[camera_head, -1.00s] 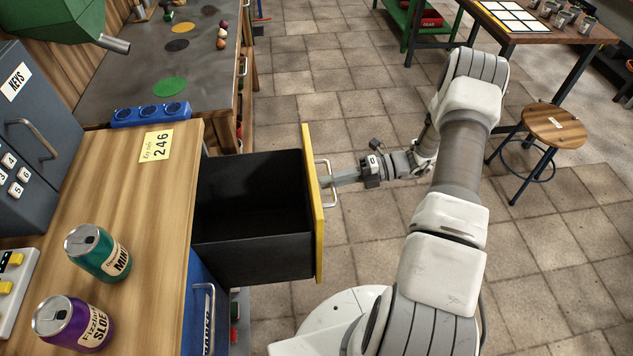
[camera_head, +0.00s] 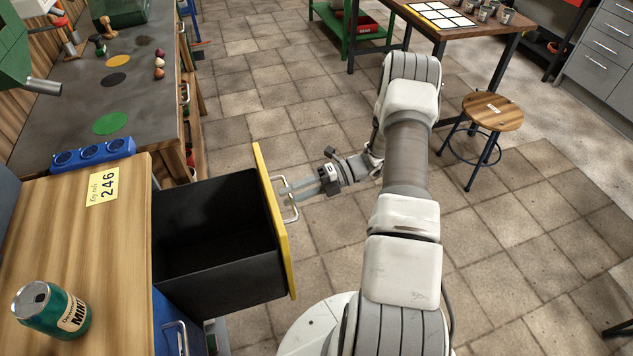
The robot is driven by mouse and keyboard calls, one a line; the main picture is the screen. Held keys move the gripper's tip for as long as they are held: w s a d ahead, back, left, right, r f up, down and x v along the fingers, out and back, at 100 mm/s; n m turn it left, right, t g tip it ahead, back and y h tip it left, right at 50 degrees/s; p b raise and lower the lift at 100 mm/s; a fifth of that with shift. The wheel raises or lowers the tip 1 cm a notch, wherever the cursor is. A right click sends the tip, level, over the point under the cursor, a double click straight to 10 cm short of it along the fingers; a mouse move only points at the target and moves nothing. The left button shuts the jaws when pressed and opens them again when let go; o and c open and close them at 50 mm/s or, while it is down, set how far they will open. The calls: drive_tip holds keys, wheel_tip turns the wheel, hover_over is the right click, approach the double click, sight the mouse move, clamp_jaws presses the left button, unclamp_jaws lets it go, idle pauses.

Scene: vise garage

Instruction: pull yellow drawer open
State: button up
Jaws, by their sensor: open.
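The yellow drawer (camera_head: 272,218) stands pulled well out of the wooden cabinet, and its black inside (camera_head: 215,230) looks empty. Its silver bar handle (camera_head: 287,200) is on the yellow front, facing right. My gripper (camera_head: 292,190) is at the handle, with its grey fingers reaching left to the bar from the floor side. The jaws are open. Whether the fingers touch the bar cannot be told from this view.
The wooden cabinet top (camera_head: 60,230) holds a green can (camera_head: 50,310) and a yellow note (camera_head: 103,186). Below the drawer is a blue front with a handle (camera_head: 178,335). A round stool (camera_head: 492,112) stands at the right. The floor between is clear.

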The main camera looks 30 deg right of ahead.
drive_tip(key=v, duration=1.6)
drive_tip(key=shift+d, duration=0.3)
drive_tip(key=s+a+r+n+g+h+p, duration=0.1)
drive_tip(key=a+r+n+h, duration=0.3)
drive_tip(key=r, duration=0.4)
drive_tip(key=a+r+n+g+h+p, duration=0.1)
drive_tip(key=a+r+n, duration=0.4)
drive_tip(key=r+n, duration=0.2)
drive_tip(key=s+a+r+n+g+h+p, duration=0.1)
drive_tip(key=a+r+n+g+h, duration=0.15)
drive_tip(key=a+r+n, duration=0.4)
drive_tip(key=s+a+r+n+t+h+p, duration=0.1)
drive_tip(key=s+a+r+n+t+h, duration=0.2)
drive_tip(key=s+r+n, duration=0.4)
drive_tip(key=s+a+r+n+t+h+p, duration=0.2)
drive_tip(key=s+r+n+t+h, duration=0.3)
drive_tip(key=n, duration=0.8)
drive_tip(key=s+a+r, duration=0.1)
drive_tip(key=s+r, duration=0.1)
drive_tip(key=s, duration=0.1)
drive_tip(key=shift+s, duration=0.3)
